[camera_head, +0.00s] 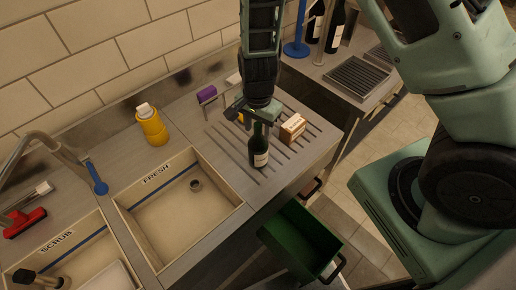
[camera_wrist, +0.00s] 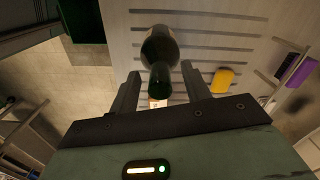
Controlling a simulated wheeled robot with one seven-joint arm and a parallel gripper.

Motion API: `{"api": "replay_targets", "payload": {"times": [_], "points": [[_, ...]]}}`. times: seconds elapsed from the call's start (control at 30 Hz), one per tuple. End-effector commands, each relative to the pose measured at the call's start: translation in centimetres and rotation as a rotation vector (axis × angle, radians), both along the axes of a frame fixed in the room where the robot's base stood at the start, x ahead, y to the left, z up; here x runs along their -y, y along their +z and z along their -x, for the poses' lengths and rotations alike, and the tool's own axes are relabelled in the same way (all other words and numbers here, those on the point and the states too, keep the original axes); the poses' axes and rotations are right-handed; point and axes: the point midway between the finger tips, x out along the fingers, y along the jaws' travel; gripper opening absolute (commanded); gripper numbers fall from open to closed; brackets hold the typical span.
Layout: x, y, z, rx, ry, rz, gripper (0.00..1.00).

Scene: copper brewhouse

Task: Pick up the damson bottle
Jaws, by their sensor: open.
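A dark bottle with a pale label (camera_head: 259,150) stands upright on the grooved drainboard right of the FRESH basin. I take it for the damson bottle, but its label is too small to read. My gripper (camera_head: 260,113) is above it, pointing down, and hides its top in the head view. In the wrist view the bottle (camera_wrist: 159,46) reaches in between the two fingers of my gripper (camera_wrist: 159,78). The fingers are apart, with a gap on both sides of the neck.
A small wooden block (camera_head: 292,128) sits right of the bottle. A yellow item (camera_wrist: 223,80) and a purple one (camera_wrist: 299,70) lie nearby. A yellow bottle (camera_head: 152,129) stands behind the basin (camera_head: 180,205). A green crate (camera_head: 300,240) is below the front edge. More dark bottles (camera_head: 336,28) stand back right.

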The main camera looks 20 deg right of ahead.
Motion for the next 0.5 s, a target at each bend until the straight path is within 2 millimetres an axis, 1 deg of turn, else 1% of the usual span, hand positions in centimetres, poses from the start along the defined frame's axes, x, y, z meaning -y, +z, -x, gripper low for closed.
{"api": "replay_targets", "payload": {"times": [0.1, 0.13, 0.17, 0.2, 0.27, 0.3, 0.5], "points": [[-0.01, 0.00, -0.01, 0.000, 0.000, 0.000, 0.47], [0.00, 0.00, 0.00, 0.000, 0.000, 0.000, 0.42], [0.00, 0.01, 0.00, 0.000, 0.000, 0.000, 0.34], [0.00, 0.01, 0.00, 0.000, 0.000, 0.000, 0.22], [0.00, 0.01, 0.00, 0.000, 0.000, 0.000, 0.06], [0.00, 0.02, 0.00, 0.000, 0.000, 0.000, 0.00], [0.00, 0.05, -0.01, 0.000, -0.001, 0.000, 0.00]]}}
